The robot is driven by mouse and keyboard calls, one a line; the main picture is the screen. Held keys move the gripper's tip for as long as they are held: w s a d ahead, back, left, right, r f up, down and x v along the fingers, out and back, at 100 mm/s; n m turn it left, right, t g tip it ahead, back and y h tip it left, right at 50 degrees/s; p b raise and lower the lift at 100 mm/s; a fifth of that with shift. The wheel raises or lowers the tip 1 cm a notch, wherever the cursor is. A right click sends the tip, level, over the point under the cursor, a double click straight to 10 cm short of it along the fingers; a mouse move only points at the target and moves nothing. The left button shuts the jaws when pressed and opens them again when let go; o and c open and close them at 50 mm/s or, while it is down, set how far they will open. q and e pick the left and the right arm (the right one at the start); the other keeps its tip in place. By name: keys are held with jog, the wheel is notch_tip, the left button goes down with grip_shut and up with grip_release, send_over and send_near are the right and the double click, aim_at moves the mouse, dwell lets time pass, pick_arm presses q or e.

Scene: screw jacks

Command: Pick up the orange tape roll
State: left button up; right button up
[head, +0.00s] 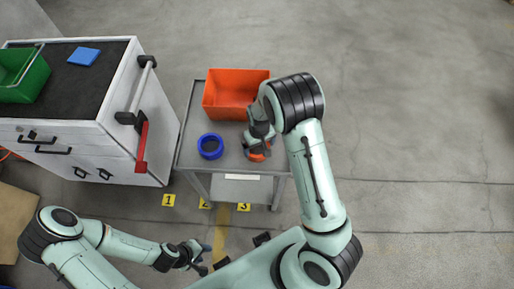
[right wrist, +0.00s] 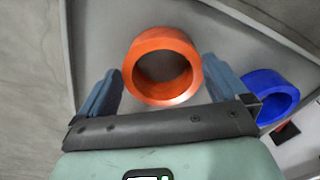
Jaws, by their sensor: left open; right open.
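The orange tape roll (right wrist: 161,98) lies on the grey cart top, between the two spread fingers of my right gripper (right wrist: 163,88) in the right wrist view. Both fingers appear apart from it, and the gripper is open and holds nothing. In the head view the orange tape roll (head: 257,156) shows only in part under my right gripper (head: 259,148). My left gripper (head: 201,256) is open and empty, low in the head view, away from the cart.
A blue tape roll (head: 210,146) lies left of the orange one on the cart (head: 190,158); it also shows in the right wrist view (right wrist: 249,89). An orange bin (head: 222,103) stands at the cart's back. A white cabinet (head: 150,112) with a red handle stands left.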

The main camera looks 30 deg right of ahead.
aim_at(259, 154)
notch_tip(259, 154, down, 4)
jog(key=shift+s+r, duration=0.1)
jog(key=shift+s, duration=0.05)
jog(key=shift+a, duration=0.1)
jog(key=c, duration=0.7)
jog(key=shift+r, duration=0.1)
